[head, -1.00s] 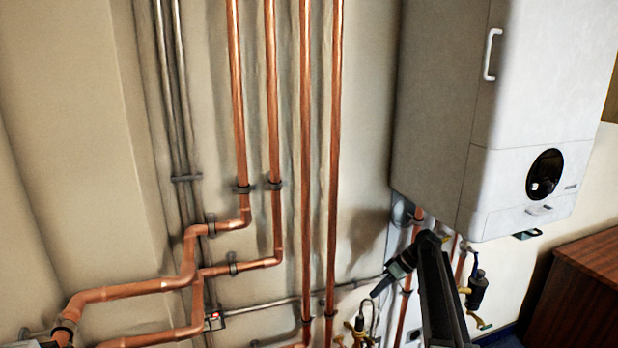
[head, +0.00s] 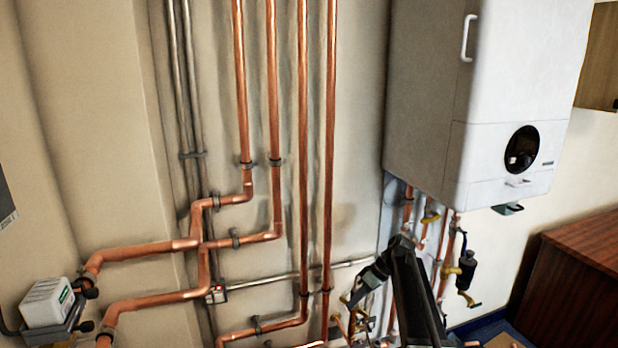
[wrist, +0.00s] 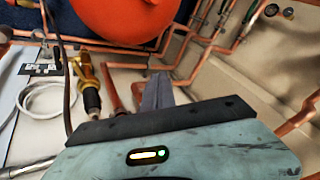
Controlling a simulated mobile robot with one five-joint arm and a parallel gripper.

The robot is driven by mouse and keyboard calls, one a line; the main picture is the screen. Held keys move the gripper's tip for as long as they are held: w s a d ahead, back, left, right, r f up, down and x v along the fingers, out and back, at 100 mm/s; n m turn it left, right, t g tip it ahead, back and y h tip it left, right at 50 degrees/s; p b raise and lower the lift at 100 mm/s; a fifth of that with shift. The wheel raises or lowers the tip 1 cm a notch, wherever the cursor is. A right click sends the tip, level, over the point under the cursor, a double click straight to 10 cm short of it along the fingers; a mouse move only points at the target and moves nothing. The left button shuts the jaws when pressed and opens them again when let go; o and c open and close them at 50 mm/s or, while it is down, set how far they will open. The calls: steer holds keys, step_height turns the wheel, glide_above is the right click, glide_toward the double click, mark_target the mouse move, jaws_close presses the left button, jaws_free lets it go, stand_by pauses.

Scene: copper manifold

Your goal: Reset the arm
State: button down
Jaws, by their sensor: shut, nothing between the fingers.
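My arm rises in the lower right of the head view, in front of the pipes under the boiler. My gripper (head: 352,297) points down and left there, small and dark, close to the lower pipework. In the wrist view, the grey fingers of my gripper (wrist: 157,90) are together with nothing between them. The teal gripper body with a lit yellow-green indicator fills the bottom of that view. Whether the fingers touch any pipe cannot be told.
The white boiler (head: 420,100) hangs on the right above my arm. Vertical copper pipes (head: 304,150) run up the wall. A wooden cabinet (head: 570,285) stands at the lower right.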

steer(key=s+a+f+h+b, duration=0.25)
steer(key=s+f, duration=0.25)
steer(key=s, duration=0.3)
steer(key=s+d+f+m+h+b, duration=0.1)
steer(key=s+d+f+m+h, duration=0.15)
steer(key=s+m, duration=0.4)
steer(key=s+d+f+m+h+b, duration=0.2)
steer(key=s+f+m, duration=0.1)
steer(key=s, duration=0.7)
step_height(320, 180, up, 14)
steer(key=w+p, duration=0.1)
steer(key=p, duration=1.3)
steer(key=shift+d+r+t, duration=0.2)
steer(key=shift+r+t, duration=0.05)
steer(key=shift+t, duration=0.05)
